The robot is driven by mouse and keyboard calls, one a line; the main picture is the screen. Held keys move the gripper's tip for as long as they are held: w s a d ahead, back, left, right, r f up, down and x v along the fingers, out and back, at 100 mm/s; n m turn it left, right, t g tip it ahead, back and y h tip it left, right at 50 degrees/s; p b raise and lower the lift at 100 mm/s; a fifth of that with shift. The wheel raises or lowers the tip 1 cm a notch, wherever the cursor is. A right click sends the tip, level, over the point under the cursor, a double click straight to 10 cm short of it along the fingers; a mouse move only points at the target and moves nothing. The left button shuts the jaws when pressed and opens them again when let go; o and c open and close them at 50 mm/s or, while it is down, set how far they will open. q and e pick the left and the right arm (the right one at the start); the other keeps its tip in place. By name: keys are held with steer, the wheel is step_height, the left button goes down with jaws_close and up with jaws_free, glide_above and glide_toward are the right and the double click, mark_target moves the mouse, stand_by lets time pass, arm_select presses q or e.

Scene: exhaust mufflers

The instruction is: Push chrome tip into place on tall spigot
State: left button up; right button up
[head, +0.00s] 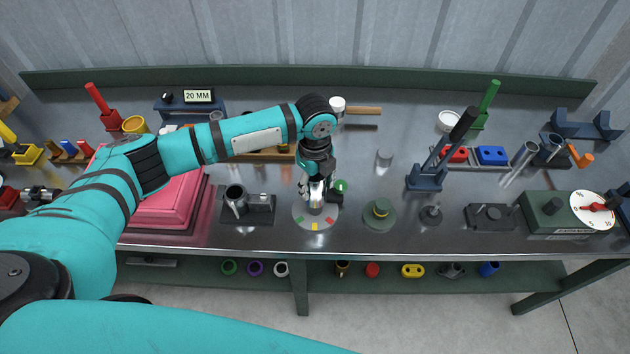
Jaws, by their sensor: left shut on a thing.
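My left gripper (318,192) reaches down at the middle of the bench and is shut on a small shiny chrome piece (316,200), which looks like the chrome tip. The fingers cover much of it. It is over the middle of a round grey plate (300,220) with red, yellow and green marks. The tall spigot cannot be made out; whether the tip sits around one or just above the plate is hidden. My right gripper is not in view.
A metal cup on a dark block (262,210) stands left of the plate. A green round base (380,222) stands close on its right. Further right are a lever press (427,178), a small dark stand (431,214) and a dial box (552,228). A pink block (165,205) lies left.

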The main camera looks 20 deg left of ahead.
arm_select(q)
steer(key=shift+f+b, duration=0.5)
steer(key=shift+f, duration=1.05)
steer(key=shift+f, duration=0.15)
steer(key=o, duration=1.2)
steer(key=shift+c, duration=0.2)
step_height(320, 180, up, 12)
steer(key=shift+r, duration=0.1)
